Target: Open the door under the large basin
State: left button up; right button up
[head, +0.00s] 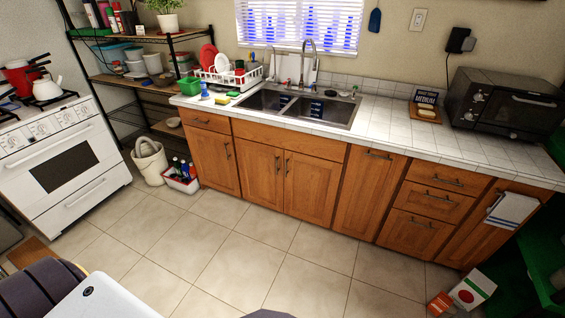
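The double sink (361,98) is set in the white tiled counter under the window. It has a left basin (262,101) and a right basin (322,111); the right one looks somewhat larger. Under the sink are two wooden cabinet doors, a left door (257,172) and a right door (310,190). Both are shut. Their upright metal handles, left (277,165) and right (287,167), sit close together near the middle seam. Neither of my grippers shows in the head view.
The tiled floor (235,235) before the cabinets is clear. A white bag (148,162) and a bottle caddy (180,184) stand at the left cabinet end. A white stove (65,165) is at left. Small boxes (473,290) lie on the floor at lower right.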

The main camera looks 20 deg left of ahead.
aim_at(311, 182)
jog(key=i+l+u, duration=0.15)
jog(key=i+u, duration=0.2)
jog(key=i, duration=0.15)
jog(key=i+l+u, duration=0.35)
jog(key=i, duration=0.15)
